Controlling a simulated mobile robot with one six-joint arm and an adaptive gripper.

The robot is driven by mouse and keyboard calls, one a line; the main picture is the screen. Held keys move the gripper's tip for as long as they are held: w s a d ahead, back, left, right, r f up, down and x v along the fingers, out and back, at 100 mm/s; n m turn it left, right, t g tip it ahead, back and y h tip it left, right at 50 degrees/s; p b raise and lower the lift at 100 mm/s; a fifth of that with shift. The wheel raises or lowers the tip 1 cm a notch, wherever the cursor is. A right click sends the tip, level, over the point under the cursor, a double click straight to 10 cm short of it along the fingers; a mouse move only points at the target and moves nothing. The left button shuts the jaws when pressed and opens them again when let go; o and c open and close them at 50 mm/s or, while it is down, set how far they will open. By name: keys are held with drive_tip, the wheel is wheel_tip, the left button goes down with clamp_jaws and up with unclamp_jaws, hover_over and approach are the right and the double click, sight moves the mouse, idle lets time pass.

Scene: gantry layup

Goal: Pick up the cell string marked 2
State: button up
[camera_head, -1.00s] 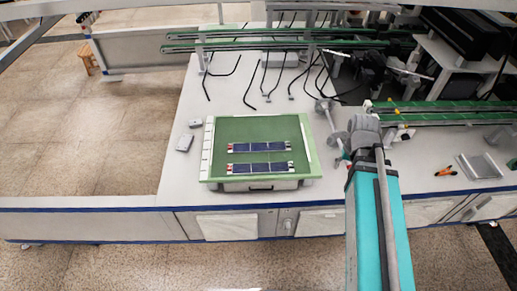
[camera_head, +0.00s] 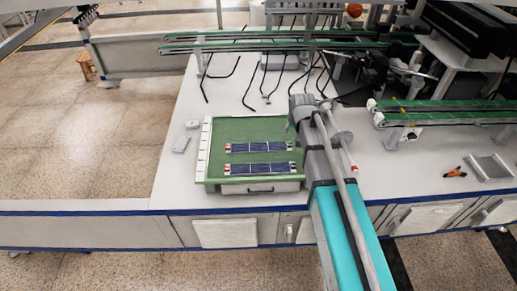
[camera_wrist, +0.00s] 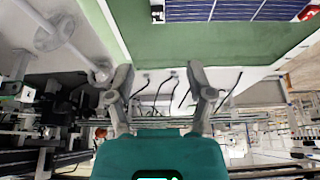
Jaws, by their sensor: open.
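Two dark blue cell strings lie parallel on a green mat (camera_head: 228,129), a far one (camera_head: 258,146) and a near one (camera_head: 258,169). Both have reddish and white ends. No number is readable on either, so I cannot tell which is marked 2. My gripper (camera_wrist: 160,76) is open and empty, its two fingers spread apart in the wrist view. In the head view my arm reaches to the mat's right edge, and the fingers are hard to make out. One cell string (camera_wrist: 235,9) is partly in the wrist view at the top, apart from the fingers.
The mat lies on a white worktop (camera_head: 180,185), above a drawer handle. A small grey box (camera_head: 180,144) is left of it. Black cables (camera_head: 250,90) and green conveyor rails (camera_head: 260,47) are behind. Orange-handled pliers (camera_head: 455,173) and a metal tray (camera_head: 490,168) lie to the right.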

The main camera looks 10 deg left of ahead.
drive_tip(key=shift+f, duration=0.1)
drive_tip(key=b, duration=0.8)
hover_over(289, 144)
drive_tip(key=s, duration=0.2)
drive_tip(key=f, duration=0.7)
drive_tip(key=shift+s+d+f, duration=0.15)
drive_tip(key=shift+d+f, duration=0.1)
drive_tip(key=shift+f, duration=0.15)
drive_tip(key=shift+b+x, duration=2.45)
drive_tip(key=shift+x, duration=0.15)
drive_tip(key=shift+d, duration=0.15)
clamp_jaws()
